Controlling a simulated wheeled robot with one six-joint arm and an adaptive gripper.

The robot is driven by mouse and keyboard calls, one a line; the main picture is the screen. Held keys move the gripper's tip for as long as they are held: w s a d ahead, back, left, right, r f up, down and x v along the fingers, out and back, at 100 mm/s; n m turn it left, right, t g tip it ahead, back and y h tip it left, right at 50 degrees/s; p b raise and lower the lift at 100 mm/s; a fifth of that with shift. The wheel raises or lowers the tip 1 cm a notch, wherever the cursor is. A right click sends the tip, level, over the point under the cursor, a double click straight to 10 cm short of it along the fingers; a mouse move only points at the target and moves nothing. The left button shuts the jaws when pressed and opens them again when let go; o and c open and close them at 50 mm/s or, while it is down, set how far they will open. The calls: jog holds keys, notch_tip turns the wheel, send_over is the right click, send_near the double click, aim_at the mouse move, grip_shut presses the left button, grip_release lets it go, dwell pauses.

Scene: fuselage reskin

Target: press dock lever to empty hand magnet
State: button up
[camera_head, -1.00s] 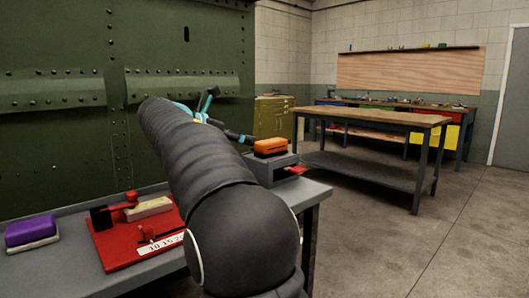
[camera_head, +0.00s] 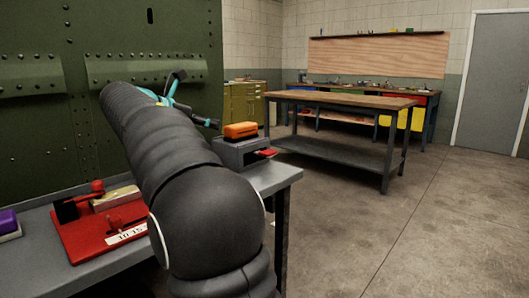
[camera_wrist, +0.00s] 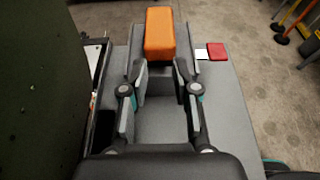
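The orange hand magnet (camera_head: 240,130) sits on top of the grey dock (camera_head: 238,152) at the end of the workbench. The dock's red lever (camera_head: 266,153) sticks out at its right side. In the wrist view the magnet (camera_wrist: 160,35) is at the top middle, and the red lever (camera_wrist: 216,51) with a white patch is to its right. My gripper (camera_wrist: 160,74) is open and empty, its fingers apart, with the magnet just beyond the fingertips. I cannot tell the height gap. In the head view my arm partly hides the gripper.
A red fixture (camera_head: 90,235) lies on the grey workbench (camera_head: 275,178), left of my arm. A purple block (camera_head: 8,221) is at the far left. The green fuselage panel (camera_head: 50,110) rises behind. A wooden-topped table (camera_head: 335,98) stands beyond open floor.

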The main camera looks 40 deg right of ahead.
grip_shut()
dwell(1.0)
